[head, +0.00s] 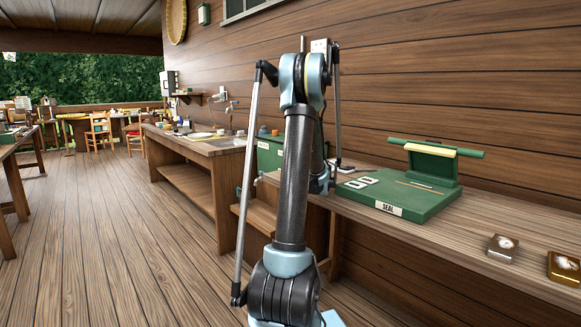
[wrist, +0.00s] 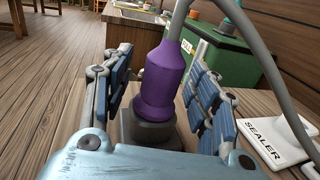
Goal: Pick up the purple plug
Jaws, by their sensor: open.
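The purple plug (wrist: 163,78) stands upright in the wrist view, with a grey cable rising from its top and arching to the right. Its lower end meets a dark round part on a dark block (wrist: 148,130); I cannot tell how it is joined. My gripper (wrist: 160,85) is open, with one finger to the left of the plug and one to the right. Gaps show between the fingers and the plug. In the head view my arm hides the plug and the gripper.
A white label reading SEALER (wrist: 274,141) lies right of the plug. A sink counter (head: 200,146) stands farther left.

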